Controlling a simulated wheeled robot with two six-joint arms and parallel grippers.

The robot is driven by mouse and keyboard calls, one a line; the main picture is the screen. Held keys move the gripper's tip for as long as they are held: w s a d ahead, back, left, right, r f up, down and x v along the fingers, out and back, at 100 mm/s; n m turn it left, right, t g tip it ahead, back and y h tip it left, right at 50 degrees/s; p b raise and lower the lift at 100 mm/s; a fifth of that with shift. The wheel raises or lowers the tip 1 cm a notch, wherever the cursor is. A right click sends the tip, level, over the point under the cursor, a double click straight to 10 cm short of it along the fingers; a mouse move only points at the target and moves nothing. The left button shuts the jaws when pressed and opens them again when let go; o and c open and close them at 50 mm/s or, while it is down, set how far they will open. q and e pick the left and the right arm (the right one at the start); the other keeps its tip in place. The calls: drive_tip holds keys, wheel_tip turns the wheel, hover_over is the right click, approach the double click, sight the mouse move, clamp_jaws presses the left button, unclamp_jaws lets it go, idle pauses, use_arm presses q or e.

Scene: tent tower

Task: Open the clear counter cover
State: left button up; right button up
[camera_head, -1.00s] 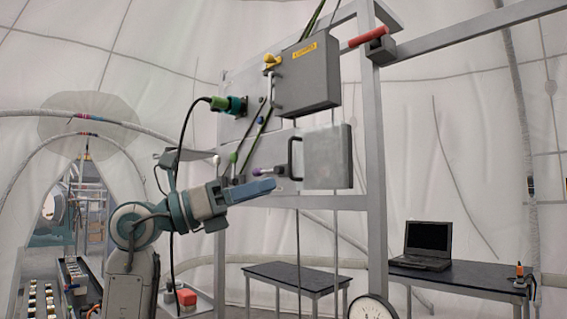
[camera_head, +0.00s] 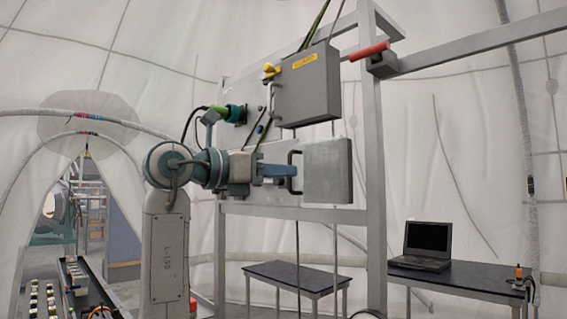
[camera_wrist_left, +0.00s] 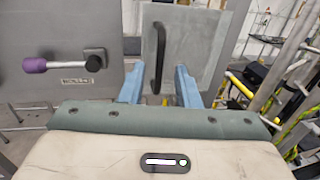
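The counter cover is a pale grey, slightly see-through panel (camera_head: 330,172) with a black handle (camera_head: 293,172) on its left edge, on the metal frame below a grey box. In the left wrist view the cover (camera_wrist_left: 205,48) stands ahead, with its upright handle (camera_wrist_left: 158,55) in front of it. My left gripper (camera_head: 289,170) is at the handle. In the left wrist view its two blue fingers (camera_wrist_left: 160,82) are apart, with the lower part of the handle between them. I cannot tell whether either finger touches it. My right gripper is not in view.
The grey box (camera_head: 307,88) with a yellow label hangs just above the cover. A panel with a purple knob (camera_wrist_left: 35,65) is left in the wrist view. A red handle (camera_head: 370,50) sits on the frame. Tables and a laptop (camera_head: 428,245) stand behind at right.

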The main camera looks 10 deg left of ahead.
use_arm(q)
drive_tip(key=shift+x, duration=0.8)
clamp_jaws()
drive_tip(key=shift+s+a+f, duration=0.1)
